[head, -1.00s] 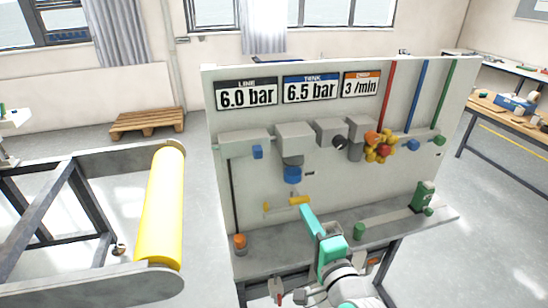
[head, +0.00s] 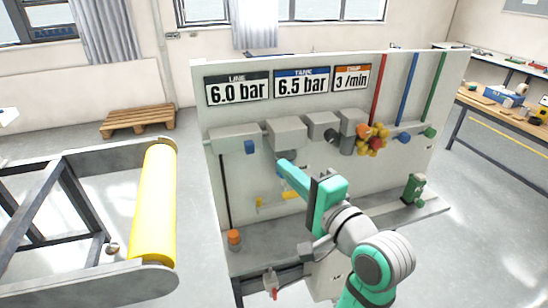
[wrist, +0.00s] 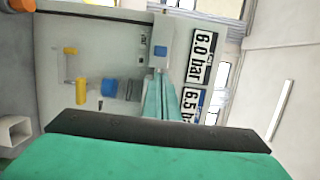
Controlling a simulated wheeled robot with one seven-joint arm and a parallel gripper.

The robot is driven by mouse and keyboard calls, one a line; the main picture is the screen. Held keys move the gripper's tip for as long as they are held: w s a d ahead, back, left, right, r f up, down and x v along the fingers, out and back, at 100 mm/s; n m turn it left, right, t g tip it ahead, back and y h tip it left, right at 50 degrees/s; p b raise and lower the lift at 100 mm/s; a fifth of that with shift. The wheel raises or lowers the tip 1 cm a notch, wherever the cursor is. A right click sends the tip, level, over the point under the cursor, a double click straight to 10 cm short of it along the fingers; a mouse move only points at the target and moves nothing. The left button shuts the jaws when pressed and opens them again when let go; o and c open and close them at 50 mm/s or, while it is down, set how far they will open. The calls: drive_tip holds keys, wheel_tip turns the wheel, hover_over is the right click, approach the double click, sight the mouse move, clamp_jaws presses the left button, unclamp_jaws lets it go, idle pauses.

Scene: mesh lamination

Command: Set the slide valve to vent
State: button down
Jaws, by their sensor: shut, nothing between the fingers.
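The grey valve panel (head: 290,225) stands ahead of me. A grey block (head: 230,138) at its upper left carries a small blue square piece (head: 249,147), which also shows in the wrist view (wrist: 160,51). No label marks the slide valve, so I cannot tell for certain which part it is. My gripper (head: 283,164) is shut and empty, in front of the panel below the second grey block (head: 287,132). In the wrist view its teal fingertips (wrist: 158,73) appear close to the blue-square block; contact cannot be told.
A yellow handle (head: 288,196) sits lower on the panel. An orange-capped part (head: 233,237) stands on the shelf at left. A yellow and red handwheel (head: 373,140) is at right, beside red, blue and green pipes. A yellow roller frame (head: 155,205) stands to the left.

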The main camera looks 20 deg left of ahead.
sight(249, 147)
drive_tip(key=x, duration=0.9)
drive_tip(key=shift+w+a, duration=0.15)
drive_tip(key=shift+a, duration=0.1)
